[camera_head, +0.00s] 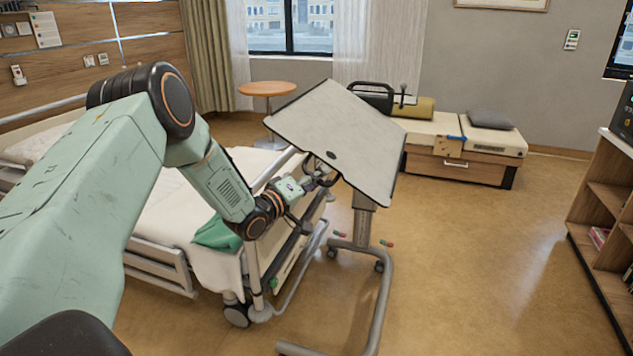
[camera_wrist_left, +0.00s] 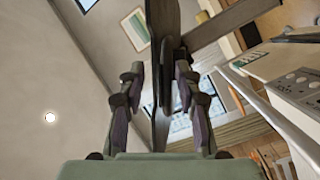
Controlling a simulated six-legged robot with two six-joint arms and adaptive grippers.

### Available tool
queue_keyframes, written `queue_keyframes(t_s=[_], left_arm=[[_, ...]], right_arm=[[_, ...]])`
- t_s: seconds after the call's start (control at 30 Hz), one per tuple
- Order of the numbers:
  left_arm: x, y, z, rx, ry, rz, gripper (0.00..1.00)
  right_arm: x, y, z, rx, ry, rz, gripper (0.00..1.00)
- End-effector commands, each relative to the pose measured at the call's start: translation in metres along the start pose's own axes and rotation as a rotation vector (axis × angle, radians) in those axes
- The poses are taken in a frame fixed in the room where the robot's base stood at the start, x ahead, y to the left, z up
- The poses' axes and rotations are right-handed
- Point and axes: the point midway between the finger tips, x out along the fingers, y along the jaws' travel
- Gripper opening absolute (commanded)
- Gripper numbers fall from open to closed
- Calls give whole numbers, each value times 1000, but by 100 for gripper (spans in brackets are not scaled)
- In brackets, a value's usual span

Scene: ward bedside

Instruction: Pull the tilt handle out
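The overbed table's grey top (camera_head: 335,130) is steeply tilted in the head view, with a dark oval spot near its lower edge. My left gripper (camera_head: 322,180) is at that lower edge, beside the bed, and partly hidden by it. In the left wrist view, my left gripper (camera_wrist_left: 160,85) has its two fingers apart on either side of a dark upright part, probably the tilt handle (camera_wrist_left: 164,100). A gap shows between the left finger and this part; contact on the right side is unclear. In the head view the handle is too small to tell from the fingers. My right gripper is not in view.
The bed (camera_head: 175,215) with white sheets and a green cloth (camera_head: 217,235) lies left of the table. The table's column and curved base (camera_head: 378,310) stand on the floor. A bench with drawers (camera_head: 460,170) is behind; a bookshelf (camera_head: 605,200) is right. The floor between is clear.

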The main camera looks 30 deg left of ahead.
Motion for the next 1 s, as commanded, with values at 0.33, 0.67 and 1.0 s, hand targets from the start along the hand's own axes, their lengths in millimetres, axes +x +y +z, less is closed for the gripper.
queue_keyframes(t_s=[0.33,0.67,1.0], left_arm=[[3,-1,-2,0,1,-1,32],[3,-1,-2,0,2,-1,4],[3,-1,-3,0,3,0,0]], right_arm=[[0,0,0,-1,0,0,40],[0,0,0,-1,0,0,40],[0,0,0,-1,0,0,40]])
